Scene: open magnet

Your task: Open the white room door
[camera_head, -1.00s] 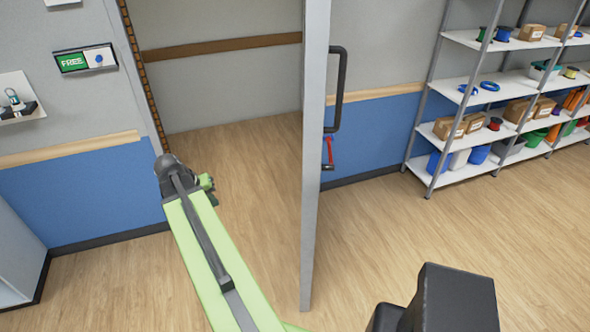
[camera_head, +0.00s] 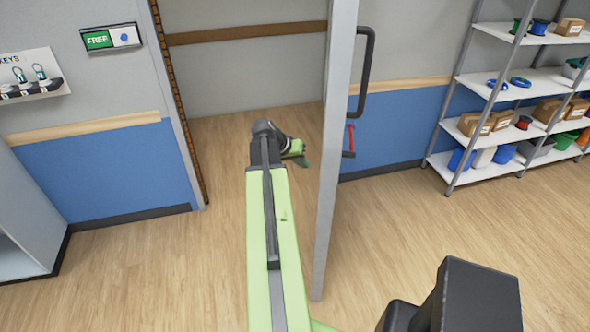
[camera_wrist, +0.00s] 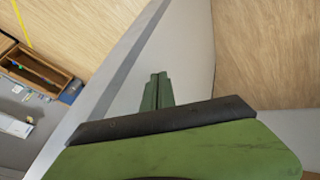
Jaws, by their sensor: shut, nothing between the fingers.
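The white door (camera_head: 336,150) stands ajar, nearly edge-on in the head view, with the doorway to its left. Its dark pull handle (camera_head: 368,70) is on the right face, with a red lever (camera_head: 350,138) below it. My gripper (camera_head: 302,160) is on the left side of the door, in the doorway, shut and empty. In the wrist view the green fingers (camera_wrist: 157,90) are together and point toward the pale door panel (camera_wrist: 190,60). I cannot tell whether they touch it.
A shelf rack (camera_head: 510,100) with boxes and bins stands at the right. A FREE sign (camera_head: 110,38) and a key rack (camera_head: 30,80) hang on the left wall. A grey cabinet (camera_head: 25,225) is at the left edge. The wooden floor is clear around the door.

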